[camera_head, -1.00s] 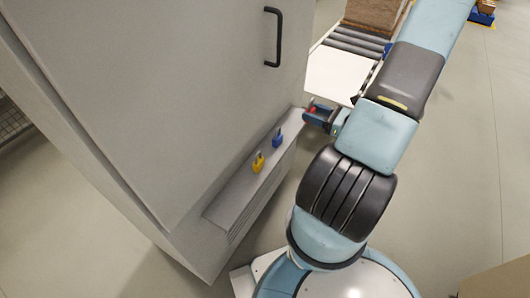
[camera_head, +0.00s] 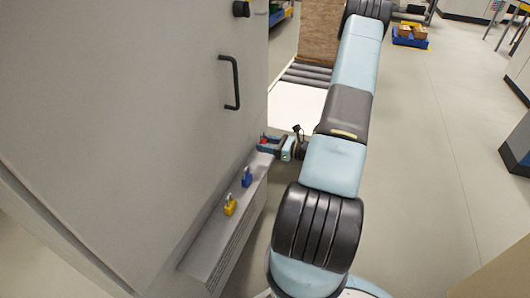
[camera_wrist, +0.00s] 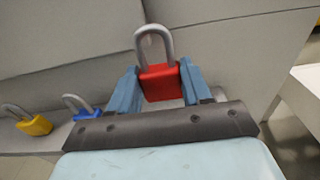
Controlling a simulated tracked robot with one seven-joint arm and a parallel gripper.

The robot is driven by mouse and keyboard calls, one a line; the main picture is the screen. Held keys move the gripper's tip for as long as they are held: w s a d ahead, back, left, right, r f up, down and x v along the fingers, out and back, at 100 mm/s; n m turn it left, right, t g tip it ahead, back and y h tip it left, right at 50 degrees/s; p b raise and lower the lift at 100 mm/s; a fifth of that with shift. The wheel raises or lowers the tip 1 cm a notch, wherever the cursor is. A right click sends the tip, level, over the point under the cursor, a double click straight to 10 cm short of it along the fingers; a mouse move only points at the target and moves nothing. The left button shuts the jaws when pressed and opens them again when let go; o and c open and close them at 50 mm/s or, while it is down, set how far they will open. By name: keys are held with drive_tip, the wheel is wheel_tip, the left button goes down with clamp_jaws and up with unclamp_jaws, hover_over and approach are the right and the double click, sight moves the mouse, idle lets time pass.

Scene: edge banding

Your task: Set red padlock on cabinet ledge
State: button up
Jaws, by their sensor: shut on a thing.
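The red padlock (camera_wrist: 160,82) is upright between the two blue fingers of my gripper (camera_wrist: 160,88) in the wrist view, its grey shackle pointing up. My gripper is shut on it. In the head view my gripper (camera_head: 268,143) is at the far end of the cabinet ledge (camera_head: 208,238), and only a bit of red shows between the fingers. I cannot tell whether the padlock touches the ledge. A blue padlock (camera_head: 246,178) and a yellow padlock (camera_head: 230,206) stand on the ledge. They also show at the left of the wrist view, blue (camera_wrist: 82,108) nearer than yellow (camera_wrist: 34,122).
The grey cabinet (camera_head: 130,120) with a black door handle (camera_head: 232,82) rises behind the ledge. A white surface and roller conveyor (camera_head: 308,74) lie beyond the ledge's far end. Open floor (camera_head: 430,170) is to the right of my arm.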

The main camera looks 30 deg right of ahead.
sight(265, 158)
drive_tip(key=f, duration=0.1)
drive_tip(key=w+f, duration=0.2)
drive_tip(key=shift+w+d+f, duration=0.1)
drive_tip(key=shift+w+d, duration=0.1)
drive_tip(key=shift+d, duration=0.1)
drive_tip(key=shift+w+f, duration=0.1)
drive_tip(key=shift+f, duration=1.45)
drive_tip(key=o, duration=1.1)
drive_tip(key=shift+d, duration=0.1)
drive_tip(key=v, duration=1.2)
drive_tip(key=shift+r, duration=0.15)
